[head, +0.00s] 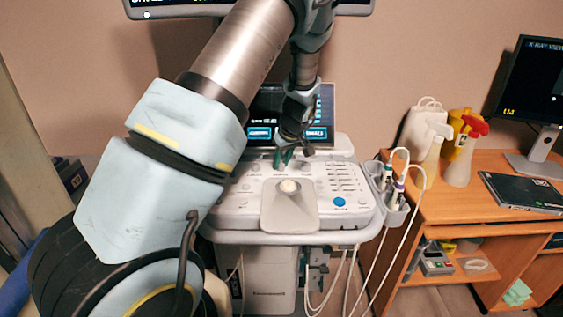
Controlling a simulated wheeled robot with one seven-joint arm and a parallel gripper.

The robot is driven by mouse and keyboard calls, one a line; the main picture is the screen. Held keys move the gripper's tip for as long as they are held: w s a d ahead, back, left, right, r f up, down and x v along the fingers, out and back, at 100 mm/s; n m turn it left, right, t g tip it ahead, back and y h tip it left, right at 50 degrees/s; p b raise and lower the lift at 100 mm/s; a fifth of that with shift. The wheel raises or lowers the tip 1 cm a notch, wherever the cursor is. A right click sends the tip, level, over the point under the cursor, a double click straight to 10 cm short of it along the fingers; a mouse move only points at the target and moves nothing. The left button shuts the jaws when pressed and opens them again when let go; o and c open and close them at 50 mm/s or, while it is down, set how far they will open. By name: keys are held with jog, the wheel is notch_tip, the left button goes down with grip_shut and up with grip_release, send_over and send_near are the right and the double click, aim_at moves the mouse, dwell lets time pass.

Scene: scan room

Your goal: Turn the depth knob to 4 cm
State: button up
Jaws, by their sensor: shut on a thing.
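The ultrasound console panel (235,200) is white, with a trackball (289,186) in front, a blue button (339,202) at the right and rows of small keys and sliders. My gripper (283,160) reaches down onto the back middle of this panel, below the small touch screen (262,110). Its greenish fingers are shut on a small knob there, which I take to be the depth knob. The fingers hide the knob and its setting. My gripper also covers the middle of the touch screen, and no depth value is readable.
A monitor (200,8) hangs above the console. Probes (389,172) with looping cables sit in holders at the console's right edge. A wooden desk (450,205) at the right bears spray bottles (462,150), a screen and a tablet. My arm blocks the left side.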

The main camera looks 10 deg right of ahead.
grip_shut()
jog(key=shift+n+b, duration=0.3)
jog(key=shift+d+f+n+y+b, duration=0.15)
jog(key=shift+n+y+b, duration=0.15)
jog(key=shift+n, duration=0.2)
jog(key=n+g+y, duration=0.1)
jog(key=n, duration=0.5)
jog(key=shift+w+g+y, duration=0.1)
jog(key=shift+g+y, duration=0.3)
jog(key=shift+r+n, duration=0.2)
jog(key=shift+n, duration=0.1)
jog(key=o, duration=0.8)
grip_release()
